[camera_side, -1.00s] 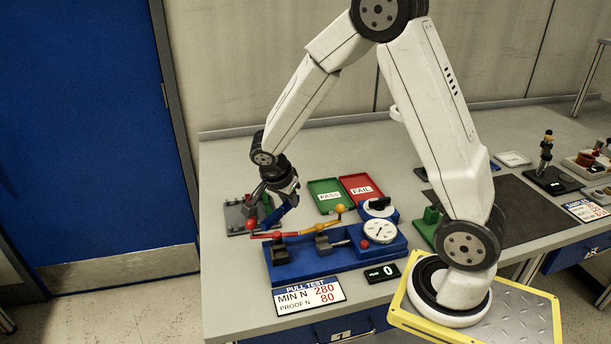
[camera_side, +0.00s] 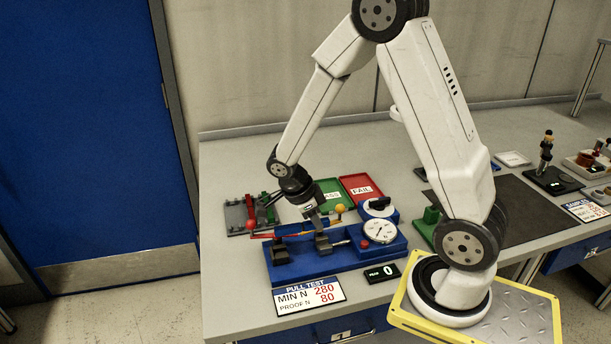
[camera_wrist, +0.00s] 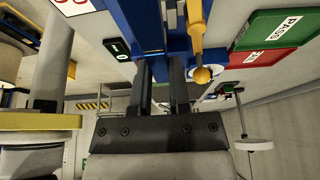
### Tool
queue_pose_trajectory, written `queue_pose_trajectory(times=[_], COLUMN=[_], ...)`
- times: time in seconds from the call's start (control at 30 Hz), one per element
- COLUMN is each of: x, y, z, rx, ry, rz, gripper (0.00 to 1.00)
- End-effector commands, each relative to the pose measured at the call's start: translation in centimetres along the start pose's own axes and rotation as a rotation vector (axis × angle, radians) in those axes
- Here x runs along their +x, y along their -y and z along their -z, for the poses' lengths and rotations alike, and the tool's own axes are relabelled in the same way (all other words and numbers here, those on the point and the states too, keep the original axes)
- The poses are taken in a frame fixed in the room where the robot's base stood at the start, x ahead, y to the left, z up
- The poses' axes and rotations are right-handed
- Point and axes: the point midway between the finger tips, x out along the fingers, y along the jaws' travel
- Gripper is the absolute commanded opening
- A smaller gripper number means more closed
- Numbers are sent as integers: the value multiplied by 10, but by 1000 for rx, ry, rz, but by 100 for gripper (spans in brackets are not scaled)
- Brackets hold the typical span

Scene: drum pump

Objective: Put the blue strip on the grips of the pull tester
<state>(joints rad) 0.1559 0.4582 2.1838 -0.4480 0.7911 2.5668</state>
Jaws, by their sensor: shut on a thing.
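The blue strip (camera_side: 293,230) is held in my gripper (camera_side: 319,226), low over the pull tester (camera_side: 312,267). It appears to reach left, above the two dark grips, the left grip (camera_side: 279,254) and the right grip (camera_side: 322,244). My gripper is directly above the right grip. Whether the strip touches the grips is hidden by the gripper and levers. In the wrist view, the two dark fingers of my gripper (camera_wrist: 162,72) are close together, with blue surfaces beyond them; strip and base are hard to tell apart there.
A yellow lever (camera_wrist: 197,38) with a ball end stands close beside the fingers. A red-ended lever (camera_side: 262,236) is at the tester's left. A grey rack (camera_side: 238,215) with red and green strips is behind left. Green PASS (camera_side: 327,187) and red FAIL (camera_side: 361,187) trays lie behind.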

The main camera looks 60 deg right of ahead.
Motion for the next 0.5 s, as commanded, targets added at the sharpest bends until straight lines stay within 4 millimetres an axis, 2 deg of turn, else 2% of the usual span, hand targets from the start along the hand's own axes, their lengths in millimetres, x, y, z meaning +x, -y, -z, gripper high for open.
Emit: queue_pose_trajectory(times=[0.5], x=[22], y=[0], z=[-9], rx=[-2], ry=[0], rz=[0], gripper=[0])
